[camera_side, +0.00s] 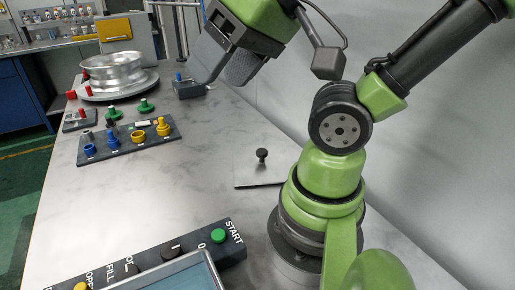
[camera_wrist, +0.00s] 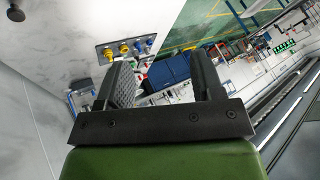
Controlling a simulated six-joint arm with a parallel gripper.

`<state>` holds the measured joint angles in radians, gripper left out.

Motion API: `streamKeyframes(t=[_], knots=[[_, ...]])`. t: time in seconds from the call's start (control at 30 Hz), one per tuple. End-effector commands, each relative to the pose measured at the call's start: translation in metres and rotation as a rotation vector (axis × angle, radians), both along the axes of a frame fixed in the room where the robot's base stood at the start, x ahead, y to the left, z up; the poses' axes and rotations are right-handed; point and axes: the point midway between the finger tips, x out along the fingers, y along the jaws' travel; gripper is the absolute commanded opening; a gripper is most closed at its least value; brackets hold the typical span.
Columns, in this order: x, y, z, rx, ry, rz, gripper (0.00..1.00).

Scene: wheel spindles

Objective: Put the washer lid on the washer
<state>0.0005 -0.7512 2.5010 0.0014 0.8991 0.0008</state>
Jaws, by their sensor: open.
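A dark knob (camera_side: 262,153) stands up on a pale flat plate (camera_side: 250,172) with a dark front edge, left of my arm's base; this looks like the washer lid. The knob also shows at the upper left corner of the wrist view (camera_wrist: 15,13). A silver, wheel-like round part (camera_side: 113,72) sits on a round base (camera_side: 135,91) at the back left. I cannot tell for certain which thing is the washer. My gripper (camera_wrist: 162,70) is open and empty, its fingers well apart. In the side view it is high above the table, away from the knob.
A dark tray (camera_side: 110,148) of blue and yellow parts lies mid-left, with green knobs (camera_side: 146,106) behind it. A small grey device (camera_side: 188,89) stands behind. A control panel (camera_side: 178,250) with a green START button is at the front. The middle table is clear.

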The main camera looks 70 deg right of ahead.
Motion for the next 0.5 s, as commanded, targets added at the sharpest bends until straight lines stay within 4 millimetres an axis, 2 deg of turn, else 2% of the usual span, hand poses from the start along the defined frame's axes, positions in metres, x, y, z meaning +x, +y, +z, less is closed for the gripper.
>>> streamKeyframes(t=[0.17, 0.27, 0.5], knots=[[0.003, -0.002, -0.002, -0.022, 0.028, 0.011, 0.61], [0.012, -0.008, -0.007, -0.083, 0.109, 0.042, 0.61], [0.048, -0.041, -0.039, -0.317, 0.456, 0.206, 0.61]])
